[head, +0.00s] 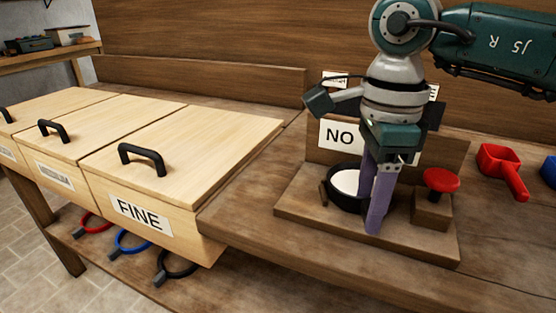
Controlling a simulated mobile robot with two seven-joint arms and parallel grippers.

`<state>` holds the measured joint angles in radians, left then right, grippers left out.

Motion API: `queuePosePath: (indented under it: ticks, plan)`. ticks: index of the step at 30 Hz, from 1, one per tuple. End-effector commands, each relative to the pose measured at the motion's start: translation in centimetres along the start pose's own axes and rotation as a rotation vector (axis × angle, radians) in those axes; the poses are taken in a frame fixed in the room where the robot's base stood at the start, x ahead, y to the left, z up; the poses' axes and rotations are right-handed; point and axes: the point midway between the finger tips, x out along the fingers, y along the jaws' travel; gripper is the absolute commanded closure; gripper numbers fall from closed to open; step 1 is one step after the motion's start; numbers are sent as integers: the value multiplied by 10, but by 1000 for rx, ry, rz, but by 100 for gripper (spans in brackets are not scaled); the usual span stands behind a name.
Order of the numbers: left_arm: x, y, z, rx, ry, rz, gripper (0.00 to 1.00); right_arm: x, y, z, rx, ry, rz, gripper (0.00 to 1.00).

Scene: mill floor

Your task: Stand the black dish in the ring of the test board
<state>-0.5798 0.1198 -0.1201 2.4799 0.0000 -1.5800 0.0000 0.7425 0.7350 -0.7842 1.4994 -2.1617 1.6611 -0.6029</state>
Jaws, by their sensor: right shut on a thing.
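The black dish (340,202) is low over the left part of the wooden test board (300,218), with white stuff inside it. My right gripper (373,208) reaches down from above, its purple fingers shut on the right side of the dish. The fingers hide that side. The dish looks about level. The ring is mostly hidden by the dish and fingers, so I cannot tell whether the dish rests in it. A red round knob (441,180) on a wooden block stands on the board to the right. My left gripper is not in view.
A sign reading "NO" (341,136) stands behind the dish. A red scoop (502,170) lies to the right, with a blue thing (549,170) at the edge. Lidded wooden bins, one marked FINE (140,213), stand left. Coloured rings (130,242) lie on the shelf below.

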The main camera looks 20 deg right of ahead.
Motion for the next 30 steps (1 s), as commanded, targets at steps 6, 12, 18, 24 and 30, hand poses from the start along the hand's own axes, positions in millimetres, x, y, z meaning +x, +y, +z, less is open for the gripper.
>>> queuePosePath:
  ticks: [6, 12, 18, 24, 30]
  plan:
    - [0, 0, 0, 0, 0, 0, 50, 0, 0, 0, 1, 0, -1, 100]
    - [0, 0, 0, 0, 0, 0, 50, 0, 0, 0, 1, 0, -1, 100]
    - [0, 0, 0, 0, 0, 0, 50, 0, 0, 0, 1, 0, -1, 25]
    - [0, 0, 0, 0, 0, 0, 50, 0, 0, 0, 1, 1, 0, 12]
    - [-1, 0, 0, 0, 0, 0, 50, -2, 0, 0, 1, 0, 0, 12]
